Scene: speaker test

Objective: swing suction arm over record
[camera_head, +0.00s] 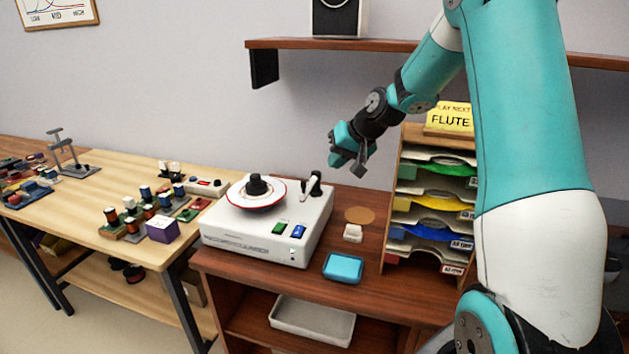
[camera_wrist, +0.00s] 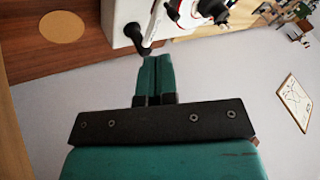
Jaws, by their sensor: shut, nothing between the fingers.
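A white record-cleaning machine (camera_head: 262,232) stands on the brown table. A white record with a red rim (camera_head: 243,199) lies on its platter under a black clamp (camera_head: 257,185). The short white suction arm (camera_head: 311,188) with a black post stands at the machine's right rear, beside the record and apart from it. In the wrist view the machine (camera_wrist: 116,17), the record's edge (camera_wrist: 183,14) and the black post (camera_wrist: 134,32) show near the top. My gripper (camera_head: 361,168) is shut and empty, above and to the right of the post; its teal fingertips (camera_wrist: 155,59) point towards it.
A sorting rack (camera_head: 398,205) with coloured sleeves stands to the right. A blue box (camera_head: 343,267), a small white block (camera_head: 353,233) and a round brown mat (camera_head: 360,215) lie between. A shelf (camera_head: 400,46) hangs above. A workbench with small parts (camera_head: 95,185) is at left.

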